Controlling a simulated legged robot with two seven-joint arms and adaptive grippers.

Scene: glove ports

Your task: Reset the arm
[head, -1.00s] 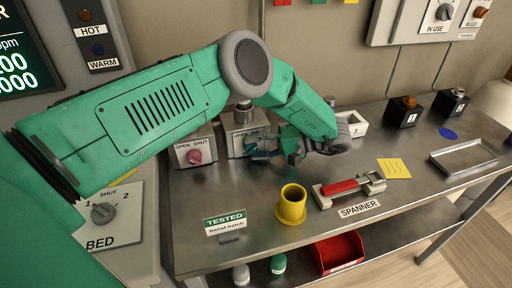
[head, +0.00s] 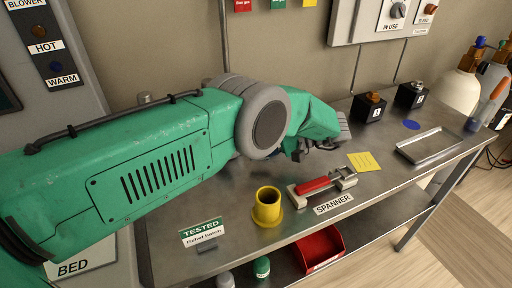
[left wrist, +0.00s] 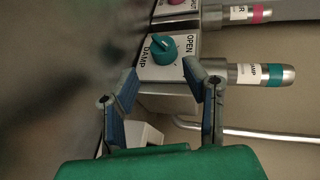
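My left arm crosses the head view from the left, low over the back of the grey metal bench (head: 345,215). Its gripper (head: 318,146) shows only partly there, beyond the forearm and behind the spanner. In the left wrist view the left gripper (left wrist: 160,72) has its two fingers apart with nothing between them. A white box with a teal knob (left wrist: 163,49), marked DAMP and OPEN, lies beyond the fingertips. I cannot tell whether the fingers touch anything. My right gripper is in neither view.
A yellow flanged cup (head: 267,207) and a red-handled spanner on its holder (head: 322,184) stand in front of the arm. A metal tray (head: 430,146), black boxes (head: 369,107) and bottles (head: 463,85) are at the right. The arm hides the bench's back left.

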